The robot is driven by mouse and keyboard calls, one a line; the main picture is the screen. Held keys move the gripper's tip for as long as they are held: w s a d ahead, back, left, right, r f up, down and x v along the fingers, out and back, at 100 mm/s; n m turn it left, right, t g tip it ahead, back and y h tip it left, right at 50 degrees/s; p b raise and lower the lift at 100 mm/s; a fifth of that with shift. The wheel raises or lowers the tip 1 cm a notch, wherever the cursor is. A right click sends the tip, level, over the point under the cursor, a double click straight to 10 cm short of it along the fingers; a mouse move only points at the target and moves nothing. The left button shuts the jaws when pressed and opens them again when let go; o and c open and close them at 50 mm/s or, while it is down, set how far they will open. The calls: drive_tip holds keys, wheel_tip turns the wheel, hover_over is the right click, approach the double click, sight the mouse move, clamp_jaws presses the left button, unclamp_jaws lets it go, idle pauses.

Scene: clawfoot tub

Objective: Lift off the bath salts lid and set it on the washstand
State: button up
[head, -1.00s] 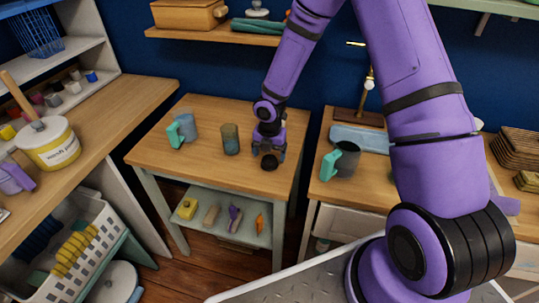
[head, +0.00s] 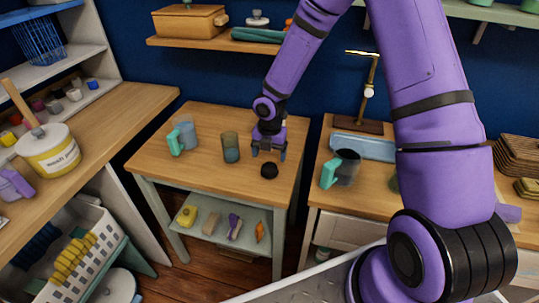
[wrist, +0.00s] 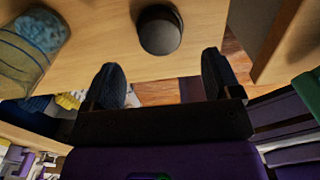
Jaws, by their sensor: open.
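The bath salts jar (head: 231,149) stands open-topped on the wooden-topped table, probably the washstand (head: 205,172). It shows in the wrist view (wrist: 28,48) with blue contents. A dark round lid (head: 269,170) lies on the same top, right of the jar and near the front edge; it also shows in the wrist view (wrist: 159,30). My gripper (head: 268,153) is open and empty, just behind and above the lid. In the wrist view (wrist: 160,70) its two fingers are spread, with the lid beyond them and not touched.
A blue-grey mug with a teal handle (head: 183,133) stands left of the jar. A dark mug (head: 346,167) stands on the neighbouring table at right, across a narrow gap. A wall shelf (head: 200,43) hangs behind. The front left of the top is bare.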

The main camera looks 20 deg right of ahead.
drive_tip(key=shift+r, duration=0.8)
drive_tip(key=shift+r, duration=0.1)
wheel_tip(320, 180, up, 11)
idle(0.5)
